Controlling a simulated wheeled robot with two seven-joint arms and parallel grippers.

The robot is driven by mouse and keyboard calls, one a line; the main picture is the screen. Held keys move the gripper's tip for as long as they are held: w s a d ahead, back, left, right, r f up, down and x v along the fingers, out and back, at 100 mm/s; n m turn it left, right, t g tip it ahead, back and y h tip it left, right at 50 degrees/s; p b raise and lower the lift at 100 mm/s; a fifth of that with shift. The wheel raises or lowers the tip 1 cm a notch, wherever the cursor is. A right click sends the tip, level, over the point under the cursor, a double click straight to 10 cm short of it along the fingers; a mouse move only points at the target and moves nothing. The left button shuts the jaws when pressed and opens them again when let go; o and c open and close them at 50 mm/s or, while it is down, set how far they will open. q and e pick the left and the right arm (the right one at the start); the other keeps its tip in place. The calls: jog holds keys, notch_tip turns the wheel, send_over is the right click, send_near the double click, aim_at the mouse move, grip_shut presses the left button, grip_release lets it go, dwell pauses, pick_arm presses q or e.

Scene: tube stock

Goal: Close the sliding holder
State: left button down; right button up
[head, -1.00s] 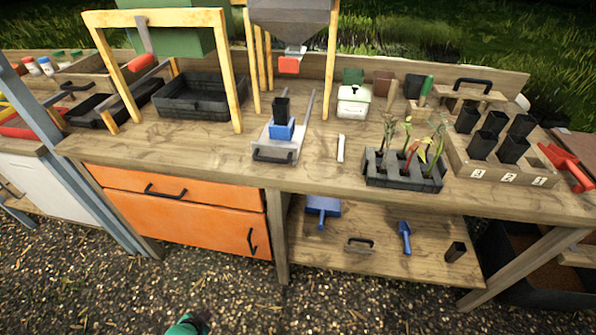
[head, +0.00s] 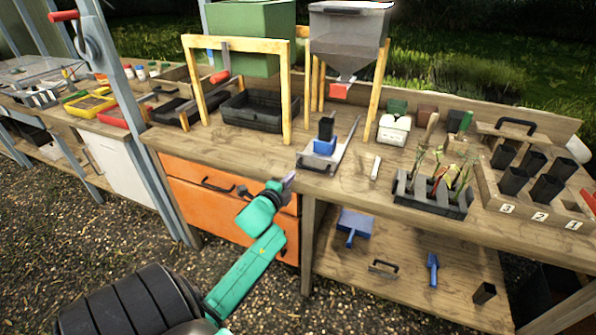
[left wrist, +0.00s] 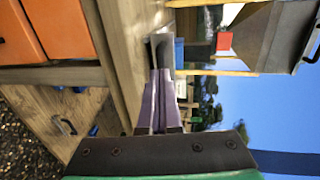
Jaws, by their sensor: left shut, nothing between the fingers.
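The sliding holder (head: 337,156) is a grey tray with two rails on the bench, with a dark handle at its front end. A blue block (head: 325,146) sits on it and holds a black pot (head: 326,129). The holder sticks out in front of the hopper (head: 346,45). My left gripper (head: 291,176) is shut and empty, just left of and in front of the holder's handle, apart from it in the head view. In the left wrist view its purple fingers (left wrist: 159,85) point toward the holder and partly cover it; the blue block (left wrist: 179,53) shows past them. My right gripper is out of view.
Wooden frame legs stand at both sides behind the holder. A white strip (head: 375,168) and a plant rack (head: 432,194) lie to the right. Orange drawers (head: 215,205) are below the bench edge, and a lower shelf holds a blue dustpan (head: 355,224).

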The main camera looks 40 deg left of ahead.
pick_arm(q)
jog(key=x, duration=0.5)
jog(key=shift+w+f, duration=0.1)
jog(key=shift+w, duration=0.1)
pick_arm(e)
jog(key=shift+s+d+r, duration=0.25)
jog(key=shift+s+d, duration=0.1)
pick_arm(q)
jog(key=shift+w, duration=0.1)
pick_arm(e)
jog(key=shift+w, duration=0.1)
